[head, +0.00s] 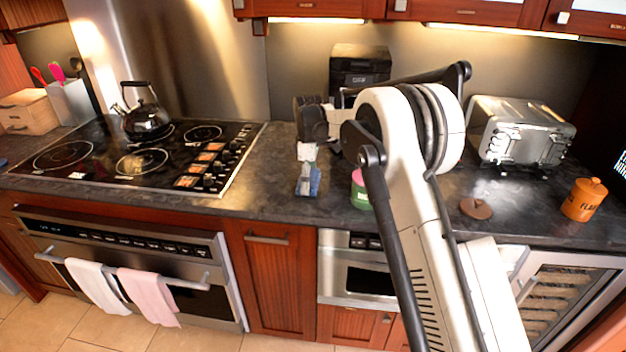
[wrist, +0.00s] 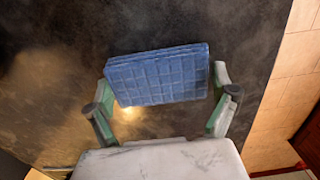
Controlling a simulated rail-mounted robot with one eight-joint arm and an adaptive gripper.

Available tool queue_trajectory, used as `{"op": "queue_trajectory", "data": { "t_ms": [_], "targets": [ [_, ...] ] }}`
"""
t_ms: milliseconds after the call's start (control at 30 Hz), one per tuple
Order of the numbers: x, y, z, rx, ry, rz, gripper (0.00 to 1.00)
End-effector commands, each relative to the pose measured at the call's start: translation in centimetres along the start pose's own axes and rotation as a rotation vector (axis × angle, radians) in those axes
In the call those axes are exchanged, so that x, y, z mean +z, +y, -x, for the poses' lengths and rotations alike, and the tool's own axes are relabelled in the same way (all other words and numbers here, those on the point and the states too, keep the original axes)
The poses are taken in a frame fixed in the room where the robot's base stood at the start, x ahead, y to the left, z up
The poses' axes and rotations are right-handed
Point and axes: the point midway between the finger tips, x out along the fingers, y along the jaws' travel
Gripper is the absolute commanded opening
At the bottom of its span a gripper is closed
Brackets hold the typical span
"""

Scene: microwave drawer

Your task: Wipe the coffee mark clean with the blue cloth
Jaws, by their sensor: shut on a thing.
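The blue cloth (head: 308,181) is a folded pad with a grid pattern, low over the dark stone counter right of the cooktop. In the wrist view the cloth (wrist: 158,75) lies between the two fingers of my gripper (wrist: 164,84), one at each end. My gripper (head: 307,168) is shut on it and points down. I cannot tell whether the cloth touches the counter. No coffee mark shows clearly. A brownish patch (wrist: 65,105) left of the cloth in the wrist view may be the mark or reflected light. My arm hides part of the counter in the head view.
A pink and green jar (head: 360,190) stands just right of the cloth. A black coffee machine (head: 358,68) is behind. The cooktop (head: 100,160) with a kettle (head: 146,118) is left. A toaster (head: 520,130), a brown lid (head: 476,209) and an orange canister (head: 584,200) are right.

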Motion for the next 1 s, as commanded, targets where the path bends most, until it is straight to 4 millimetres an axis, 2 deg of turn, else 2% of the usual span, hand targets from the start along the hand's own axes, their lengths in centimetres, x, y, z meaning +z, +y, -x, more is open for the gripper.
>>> {"op": "queue_trajectory", "data": {
  "t_ms": [1000],
  "targets": [
    [-4.3, -0.1, 0.0, 0.000, 0.000, 0.001, 0.58]
  ]
}}
